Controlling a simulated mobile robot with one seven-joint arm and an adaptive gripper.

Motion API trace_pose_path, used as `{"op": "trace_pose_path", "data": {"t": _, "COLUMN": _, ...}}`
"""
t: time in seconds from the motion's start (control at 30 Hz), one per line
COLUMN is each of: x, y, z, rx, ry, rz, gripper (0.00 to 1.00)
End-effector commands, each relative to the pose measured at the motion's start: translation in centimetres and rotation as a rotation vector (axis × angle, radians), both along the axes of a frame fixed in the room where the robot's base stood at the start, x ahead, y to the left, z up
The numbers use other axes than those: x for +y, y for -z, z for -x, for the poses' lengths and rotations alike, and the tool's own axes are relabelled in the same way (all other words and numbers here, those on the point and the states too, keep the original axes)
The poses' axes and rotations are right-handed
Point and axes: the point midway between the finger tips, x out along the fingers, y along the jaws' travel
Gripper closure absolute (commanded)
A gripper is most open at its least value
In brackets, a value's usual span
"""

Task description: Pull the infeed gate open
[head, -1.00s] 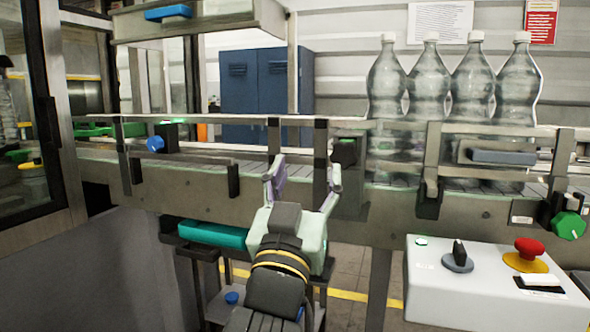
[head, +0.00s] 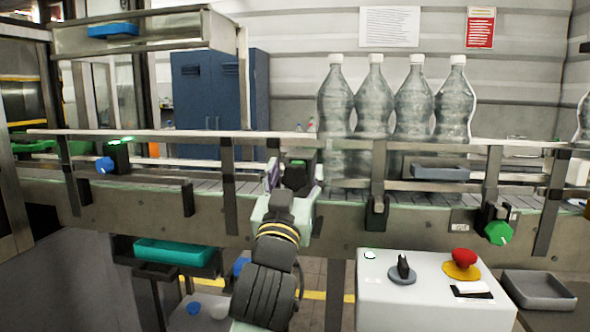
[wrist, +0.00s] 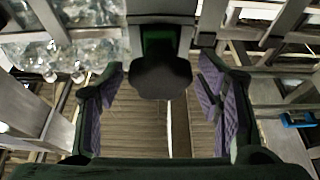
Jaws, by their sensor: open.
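My gripper (head: 293,186) is open at the conveyor's front rail. Its fingers stand either side of a small black block (head: 297,168) with a green top. In the wrist view a dark rounded block (wrist: 160,75) shows between the purple-padded fingers, with gaps at both sides; nothing is gripped. No part is labelled as the infeed gate, so I cannot tell surely which it is. A railed section with a grey handle-like piece (head: 440,169) stands in front of the bottles, right of my gripper.
Several clear bottles (head: 375,100) stand on the conveyor. A white control box (head: 430,300) with a red button (head: 461,257) is at lower right. A green knob (head: 498,232) juts from the rail. A teal tray (head: 175,252) lies below the conveyor.

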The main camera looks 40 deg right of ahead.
Motion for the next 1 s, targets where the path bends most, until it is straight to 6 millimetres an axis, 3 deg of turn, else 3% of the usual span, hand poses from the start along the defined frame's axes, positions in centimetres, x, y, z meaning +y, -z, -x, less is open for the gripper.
{"op": "trace_pose_path", "data": {"t": 0.3, "x": -0.19, "y": -0.09, "z": -0.16, "rx": -0.001, "ry": 0.0, "rz": 0.001, "gripper": 0.41}}
{"op": "trace_pose_path", "data": {"t": 1.0, "x": -0.15, "y": -0.09, "z": -0.15, "rx": 0.0, "ry": 0.0, "rz": 0.0, "gripper": 0.88}}
